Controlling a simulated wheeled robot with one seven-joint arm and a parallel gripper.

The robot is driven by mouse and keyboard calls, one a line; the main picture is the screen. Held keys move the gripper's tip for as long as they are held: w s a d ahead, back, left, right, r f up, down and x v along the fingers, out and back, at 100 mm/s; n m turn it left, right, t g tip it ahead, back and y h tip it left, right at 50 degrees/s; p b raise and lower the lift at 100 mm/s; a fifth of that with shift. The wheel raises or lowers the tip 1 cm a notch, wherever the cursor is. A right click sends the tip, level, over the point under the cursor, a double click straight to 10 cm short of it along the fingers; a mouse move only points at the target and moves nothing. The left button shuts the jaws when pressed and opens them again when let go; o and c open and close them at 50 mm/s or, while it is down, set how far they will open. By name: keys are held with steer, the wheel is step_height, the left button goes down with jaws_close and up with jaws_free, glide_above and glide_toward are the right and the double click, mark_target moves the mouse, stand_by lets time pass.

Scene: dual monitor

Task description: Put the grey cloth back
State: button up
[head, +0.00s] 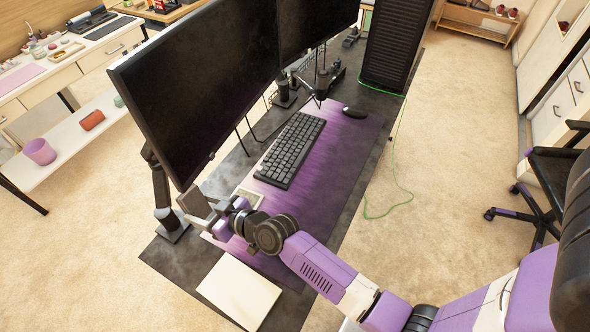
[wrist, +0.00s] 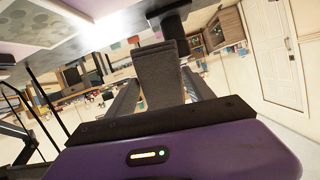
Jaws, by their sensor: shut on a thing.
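The grey cloth (wrist: 160,76) shows in the wrist view as a dark grey, flat, upright piece between the two fingers. My gripper (wrist: 163,92) is shut on it. In the head view my gripper (head: 213,217) is over the near left part of the desk, by the lower corner of the large monitor (head: 200,85). The cloth (head: 194,203) shows there as a small dark grey piece at the gripper's tip. Its lower end is partly hidden by the gripper.
A keyboard (head: 291,150) and mouse (head: 354,112) lie on the purple mat (head: 325,165). A pale board (head: 239,291) lies at the desk's near end. A monitor stand (head: 170,222) is left of my gripper. A black tower (head: 396,45) stands at the far end. A chair (head: 545,180) is right.

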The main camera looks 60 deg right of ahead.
steer(key=d+r+n+g+p, duration=0.3)
steer(key=d+g, duration=0.5)
steer(key=d, duration=1)
steer(key=s+d+r+m+g+h+p, duration=0.1)
steer(key=s+d+r+g+p, duration=0.2)
steer(key=s+d, duration=0.7)
steer(key=s+d+r+m+g, duration=0.1)
steer(key=s+d+r+g, duration=0.3)
steer(key=s+d, duration=0.65)
steer(key=t+b, duration=0.1)
steer(key=b, duration=0.7)
glide_above(338, 178)
step_height(338, 178, down, 8)
steer(key=f, duration=0.1)
step_height(338, 178, down, 5)
steer(key=shift+s+f+p, duration=0.1)
steer(key=shift+s+p, duration=0.05)
steer(key=shift+p, duration=0.65)
steer(key=shift+f, duration=2.35)
steer(key=o, duration=1.2)
